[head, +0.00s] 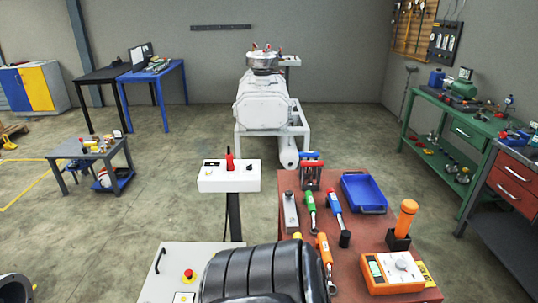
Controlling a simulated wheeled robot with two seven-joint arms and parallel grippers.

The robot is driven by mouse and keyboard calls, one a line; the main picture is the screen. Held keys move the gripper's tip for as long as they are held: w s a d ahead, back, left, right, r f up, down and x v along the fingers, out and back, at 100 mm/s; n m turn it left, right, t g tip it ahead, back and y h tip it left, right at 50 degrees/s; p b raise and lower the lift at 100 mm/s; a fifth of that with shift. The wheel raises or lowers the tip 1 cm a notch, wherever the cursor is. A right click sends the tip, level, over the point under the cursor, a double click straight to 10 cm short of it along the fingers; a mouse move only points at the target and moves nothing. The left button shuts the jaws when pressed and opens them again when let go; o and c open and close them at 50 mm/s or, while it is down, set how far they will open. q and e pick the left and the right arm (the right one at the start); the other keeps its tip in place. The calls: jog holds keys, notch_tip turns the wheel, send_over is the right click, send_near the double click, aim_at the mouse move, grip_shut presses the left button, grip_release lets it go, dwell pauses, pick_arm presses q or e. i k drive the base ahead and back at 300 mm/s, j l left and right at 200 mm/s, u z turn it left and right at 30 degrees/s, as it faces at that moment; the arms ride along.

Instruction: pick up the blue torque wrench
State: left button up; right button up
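The blue torque wrench (333,201) lies on the red-brown table top (378,236) right of centre. Its blue handle points away from me and its metal shaft runs toward me. A green-handled wrench (310,203) lies just left of it. An orange-handled wrench (324,247) lies nearer to me. A short black cylinder (345,239) stands by the near end of the blue wrench; I cannot tell whether they touch. Neither of my grippers shows in the head view. A large black ribbed form at the bottom centre hides part of the table's near left side.
A blue tray (363,193) and a small tool rack (312,171) stand behind the wrenches. An orange-handled tool (404,224) stands upright at the right, behind an orange-and-white meter (392,272). A white control box (229,176) on a post stands left of the table.

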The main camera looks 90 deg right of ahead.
aim_at(345, 234)
jog(key=z, duration=3.3)
jog(key=l, duration=0.35)
jog(key=i+l, duration=0.15)
jog(key=l, duration=0.2)
